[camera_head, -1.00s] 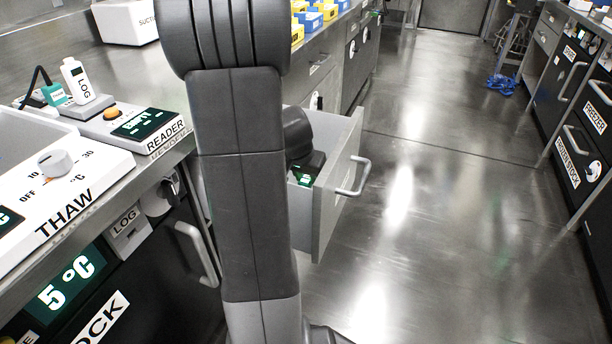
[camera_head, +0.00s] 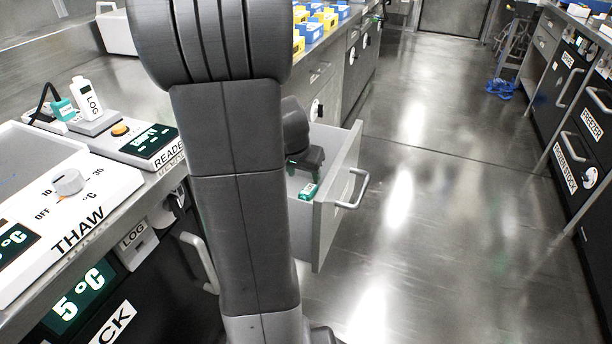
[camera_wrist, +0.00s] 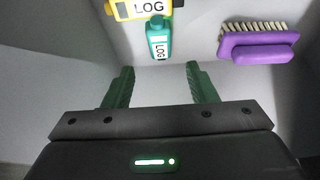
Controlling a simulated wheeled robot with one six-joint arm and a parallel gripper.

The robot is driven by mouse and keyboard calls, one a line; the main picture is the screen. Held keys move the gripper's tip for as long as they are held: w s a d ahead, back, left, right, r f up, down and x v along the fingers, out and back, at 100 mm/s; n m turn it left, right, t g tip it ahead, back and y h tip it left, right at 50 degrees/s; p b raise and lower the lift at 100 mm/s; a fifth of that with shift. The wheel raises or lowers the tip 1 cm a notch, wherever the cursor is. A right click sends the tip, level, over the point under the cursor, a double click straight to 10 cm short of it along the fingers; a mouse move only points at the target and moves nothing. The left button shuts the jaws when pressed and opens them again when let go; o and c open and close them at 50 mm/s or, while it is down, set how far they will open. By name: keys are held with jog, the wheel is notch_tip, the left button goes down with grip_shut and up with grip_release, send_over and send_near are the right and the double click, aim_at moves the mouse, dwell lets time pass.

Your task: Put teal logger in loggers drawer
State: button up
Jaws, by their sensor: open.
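The teal logger (camera_wrist: 159,38) lies on the floor of the open drawer (camera_head: 338,205), its LOG label showing in the wrist view. In the head view the teal logger (camera_head: 308,192) shows just below my gripper (camera_head: 303,170). In the wrist view my gripper (camera_wrist: 160,85) is open, with its two green fingers apart and nothing between them. The teal logger is beyond the fingertips and apart from them. My arm hides the left part of the drawer in the head view.
The floor right of the drawer is clear.

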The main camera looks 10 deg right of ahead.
jog(key=p+v, duration=0.1)
jog(key=v, duration=0.5)
jog(key=shift+p, duration=0.3)
jog(key=shift+r, duration=0.1)
dwell(0.7)
